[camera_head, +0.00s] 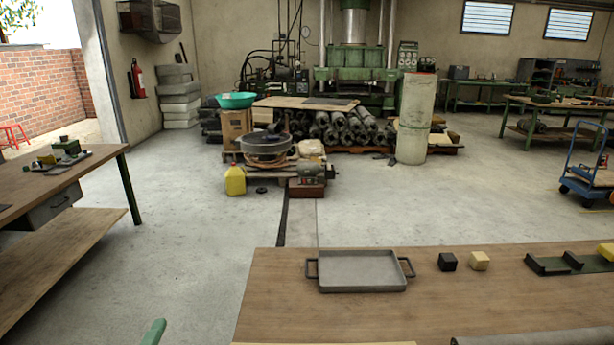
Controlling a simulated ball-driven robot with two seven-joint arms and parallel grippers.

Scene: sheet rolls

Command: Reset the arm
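Neither of my grippers shows in the head view, and no arm of mine can be made out for sure. A wooden table (264,290) stands in front of me, toward the right. On it a grey tray (362,271) with two dark side handles lies empty near the far edge. A dark green bracketed piece (560,265) lies farther right.
A grey rolled sheet (540,338) is cut off at the bottom right. A green bar end (153,333), unclear what, rises at the bottom edge. A wooden workbench (75,185) stands at left. Bare concrete floor (185,230) lies between bench and table.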

